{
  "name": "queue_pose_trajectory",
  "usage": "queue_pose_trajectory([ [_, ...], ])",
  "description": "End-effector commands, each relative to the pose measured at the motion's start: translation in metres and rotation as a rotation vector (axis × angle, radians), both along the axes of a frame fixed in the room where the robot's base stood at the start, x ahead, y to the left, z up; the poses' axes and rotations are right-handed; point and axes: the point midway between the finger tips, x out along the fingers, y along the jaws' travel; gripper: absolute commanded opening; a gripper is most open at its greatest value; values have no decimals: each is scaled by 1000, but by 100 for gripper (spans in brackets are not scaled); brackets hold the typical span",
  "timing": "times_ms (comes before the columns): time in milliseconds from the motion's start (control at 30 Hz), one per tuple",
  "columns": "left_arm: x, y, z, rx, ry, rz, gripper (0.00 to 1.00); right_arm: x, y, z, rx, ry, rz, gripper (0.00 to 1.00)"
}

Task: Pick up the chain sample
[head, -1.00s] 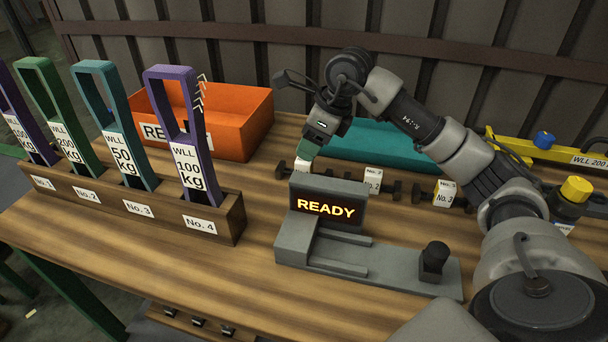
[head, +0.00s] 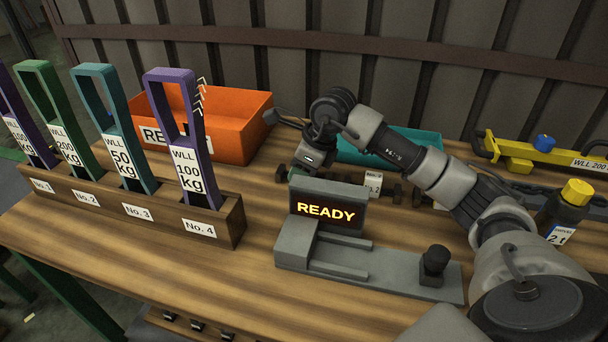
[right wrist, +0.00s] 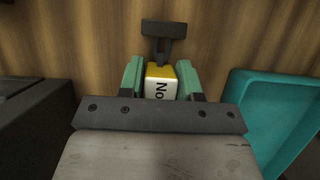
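The chain sample (right wrist: 160,88) shows in the right wrist view as a white block with a yellow top, the letters "No" and a dark end piece above it. My right gripper (right wrist: 160,82) has its two green fingers on either side of this block, very close to it. I cannot tell whether they press on it. In the head view my right gripper (head: 304,185) is low over the table behind the READY display, which partly hides it. Another sample labelled No. 2 (head: 373,182) lies to its right. My left gripper is not in view.
The grey tester with the READY display (head: 327,207) stands in front of the gripper. An orange bin (head: 240,120) is behind left, a teal tray (head: 410,145) behind right. A wooden rack (head: 150,212) with tagged slings stands at left. A yellow-capped bottle (head: 568,205) is at right.

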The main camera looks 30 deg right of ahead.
Motion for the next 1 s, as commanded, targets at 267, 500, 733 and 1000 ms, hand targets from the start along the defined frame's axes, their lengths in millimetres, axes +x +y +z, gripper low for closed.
queue_pose_trajectory([
  [267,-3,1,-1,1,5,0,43,0,0,1,1,-2,0,0],
  [500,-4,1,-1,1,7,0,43,0,0,3,1,-2,0,0],
  [733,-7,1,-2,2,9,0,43,1,0,24,0,-7,0,0],
  [1000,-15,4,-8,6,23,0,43,-13,-38,64,-3,-3,-7,0],
])
